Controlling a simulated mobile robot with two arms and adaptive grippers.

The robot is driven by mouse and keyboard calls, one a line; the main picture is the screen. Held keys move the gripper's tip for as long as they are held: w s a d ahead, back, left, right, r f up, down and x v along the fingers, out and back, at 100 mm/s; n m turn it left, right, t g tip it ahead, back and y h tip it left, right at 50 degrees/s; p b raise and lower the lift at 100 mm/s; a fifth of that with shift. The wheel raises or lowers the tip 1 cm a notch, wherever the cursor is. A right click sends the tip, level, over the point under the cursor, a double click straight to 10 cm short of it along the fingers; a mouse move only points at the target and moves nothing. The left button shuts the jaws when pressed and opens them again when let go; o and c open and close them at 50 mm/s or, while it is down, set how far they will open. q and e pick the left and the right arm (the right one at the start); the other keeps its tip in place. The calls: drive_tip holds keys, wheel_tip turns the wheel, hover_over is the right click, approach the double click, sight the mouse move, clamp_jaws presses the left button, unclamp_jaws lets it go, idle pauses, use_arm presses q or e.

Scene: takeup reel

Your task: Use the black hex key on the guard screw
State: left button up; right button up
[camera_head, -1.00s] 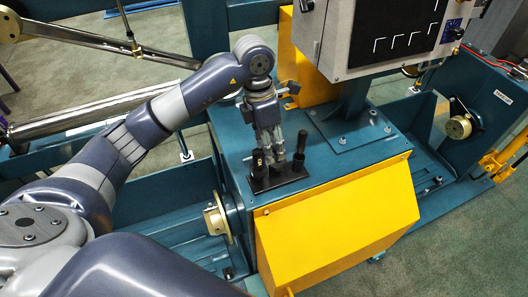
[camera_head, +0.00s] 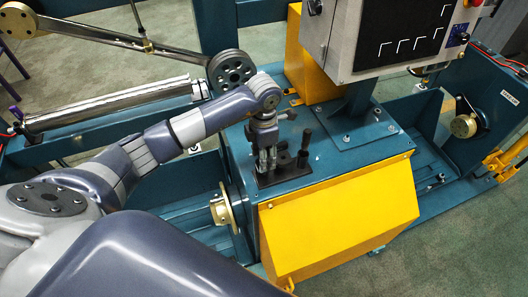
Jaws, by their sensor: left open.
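A black tool stand (camera_head: 290,176) sits on top of the teal machine housing. A black upright handle (camera_head: 305,141) rises from its right side; I cannot tell whether it is the hex key. My left gripper (camera_head: 267,165) points down over the stand's left part, fingers apart, left of that handle. The gripper hides the left of the stand, so whether a tool stands between the fingers is unclear. My right gripper is out of view.
A grey control box (camera_head: 385,40) on a teal post stands behind and right of the stand. A brass hub (camera_head: 222,210) sticks out left of the housing, and another (camera_head: 463,126) is at the right.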

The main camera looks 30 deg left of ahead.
use_arm(q)
drive_tip(key=shift+f, duration=0.25)
clamp_jaws()
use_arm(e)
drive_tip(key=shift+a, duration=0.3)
use_arm(q)
drive_tip(key=shift+r, duration=0.1)
wheel_tip(320, 180, up, 9)
drive_tip(key=b, duration=0.3)
drive_tip(key=shift+w, duration=0.1)
drive_tip(key=shift+r, duration=0.45)
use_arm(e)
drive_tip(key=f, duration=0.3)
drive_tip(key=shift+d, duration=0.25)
use_arm(q)
drive_tip(key=c, duration=1)
unclamp_jaws()
drive_tip(key=o, duration=0.4)
drive_tip(key=shift+c, duration=0.2)
clamp_jaws()
